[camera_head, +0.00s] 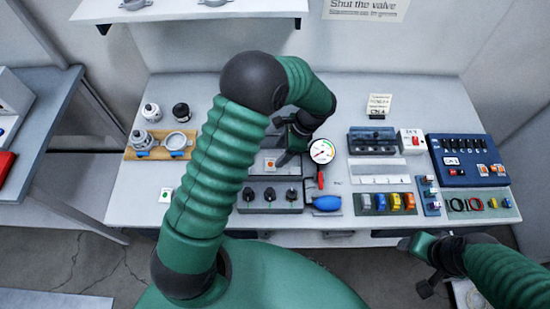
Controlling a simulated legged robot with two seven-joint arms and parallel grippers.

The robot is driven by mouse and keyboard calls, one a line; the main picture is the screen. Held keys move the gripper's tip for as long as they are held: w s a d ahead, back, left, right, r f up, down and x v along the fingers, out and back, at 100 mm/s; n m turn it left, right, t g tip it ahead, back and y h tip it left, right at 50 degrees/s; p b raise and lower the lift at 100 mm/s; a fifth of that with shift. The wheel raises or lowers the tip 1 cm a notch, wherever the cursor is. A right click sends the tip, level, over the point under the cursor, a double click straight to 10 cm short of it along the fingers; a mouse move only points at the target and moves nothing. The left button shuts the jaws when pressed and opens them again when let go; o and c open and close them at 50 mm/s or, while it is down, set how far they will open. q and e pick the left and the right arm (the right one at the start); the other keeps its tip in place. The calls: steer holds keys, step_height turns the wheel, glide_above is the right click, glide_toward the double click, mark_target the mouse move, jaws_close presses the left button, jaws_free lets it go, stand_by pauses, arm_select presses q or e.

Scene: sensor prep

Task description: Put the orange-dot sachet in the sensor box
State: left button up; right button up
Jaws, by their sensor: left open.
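A small white square with an orange dot, which looks like the orange-dot sachet (270,164), lies in the upper part of a grey case at the middle of the table. That case (262,208) appears to be the sensor box; its front part holds black knob-like pieces in a row. My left gripper (282,141) is open above the case's back right side, close to the sachet. I cannot tell whether it touches anything. My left arm hides the case's left side. My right gripper (413,266) is at the table's front edge, fingers apart and empty.
A round gauge (321,151) and a blue bulb (327,203) stand right of the case. A green-marked white square (166,195) lies left. A wooden tray (160,153) with jars is back left. A blue panel (468,160) and coloured blocks (388,203) fill the right.

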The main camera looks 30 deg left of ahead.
arm_select(q)
steer(key=s+v, duration=0.1)
steer(key=v, duration=0.5)
steer(key=s+d+r+n+t+h, duration=0.1)
steer(key=s+n+t+h, duration=0.1)
steer(key=s+n, duration=0.4)
steer(key=s+d+r+n+t+h, duration=0.1)
steer(key=s+d+r+n+t, duration=0.1)
steer(key=s+n, duration=0.3)
steer(key=shift+s+n+t+h, duration=0.4)
steer(key=shift+s+t, duration=0.05)
steer(key=shift+t, duration=0.05)
steer(key=shift+w+f, duration=0.1)
steer(key=shift+w, duration=0.05)
